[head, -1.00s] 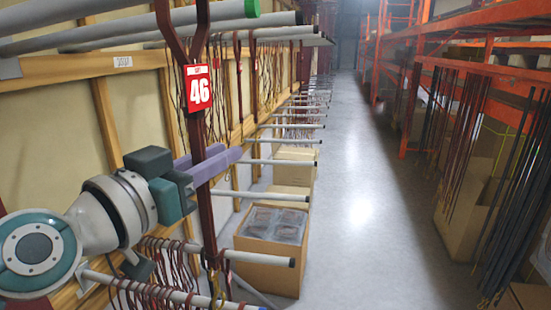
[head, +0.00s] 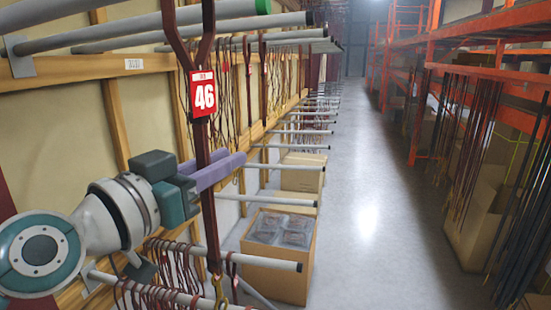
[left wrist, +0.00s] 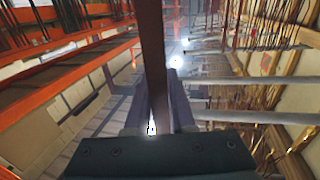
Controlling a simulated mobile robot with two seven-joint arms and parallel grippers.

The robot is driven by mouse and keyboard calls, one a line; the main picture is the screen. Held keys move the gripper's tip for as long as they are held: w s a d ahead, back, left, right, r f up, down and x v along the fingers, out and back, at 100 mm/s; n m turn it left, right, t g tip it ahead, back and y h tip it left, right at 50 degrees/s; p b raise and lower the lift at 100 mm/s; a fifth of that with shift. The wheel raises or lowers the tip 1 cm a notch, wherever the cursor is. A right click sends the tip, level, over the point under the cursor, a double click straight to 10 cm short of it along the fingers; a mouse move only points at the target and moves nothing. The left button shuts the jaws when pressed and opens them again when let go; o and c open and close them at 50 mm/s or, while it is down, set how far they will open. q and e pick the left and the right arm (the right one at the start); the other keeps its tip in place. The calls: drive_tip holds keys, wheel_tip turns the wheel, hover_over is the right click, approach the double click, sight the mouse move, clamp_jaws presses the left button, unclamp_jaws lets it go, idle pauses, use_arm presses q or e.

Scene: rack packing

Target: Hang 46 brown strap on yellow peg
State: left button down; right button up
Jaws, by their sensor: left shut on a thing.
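The brown strap (head: 211,235) with the red number 46 tag (head: 203,94) hangs upright in the head view. Its two upper legs spread in a Y and leave the top of the picture. A yellowish metal hook (head: 219,290) shows near its lower end. My left gripper (head: 220,171), with purple fingers, is shut on the strap below the tag. In the left wrist view, the strap (left wrist: 152,50) runs up between the fingers (left wrist: 168,105). I can make out no yellow-ended peg; the strap's top is out of view. My right gripper is not in view.
A thick grey peg with a green end (head: 263,7) crosses the upper left. Several grey pegs stick out from the left wall, some with straps. An open cardboard box (head: 280,277) stands below. Orange racking (head: 420,100) lines the right; the aisle floor (head: 375,220) is clear.

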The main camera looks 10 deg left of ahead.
use_arm(q)
drive_tip(key=c, duration=0.7)
unclamp_jaws()
drive_tip(key=b+v, duration=0.2)
drive_tip(key=v, duration=0.7)
drive_tip(key=s+d+f+m+g, duration=0.1)
drive_tip(key=s+d+f+g, duration=0.3)
drive_tip(key=s+f+g, duration=0.45)
drive_tip(key=s+a+f+n+g+y, duration=0.25)
drive_tip(key=s+f+g+y, duration=0.25)
drive_tip(key=s+f, duration=0.5)
drive_tip(key=w+p+v, duration=0.1)
drive_tip(key=p+v, duration=0.4)
drive_tip(key=v, duration=0.1)
drive_tip(key=w+p+v, duration=0.1)
drive_tip(key=p+v, duration=0.5)
drive_tip(key=w+r+p+v, duration=0.1)
drive_tip(key=p+v, duration=0.4)
drive_tip(key=v, duration=0.1)
drive_tip(key=shift+w+a+r, duration=0.25)
drive_tip(key=shift+w+a, duration=0.1)
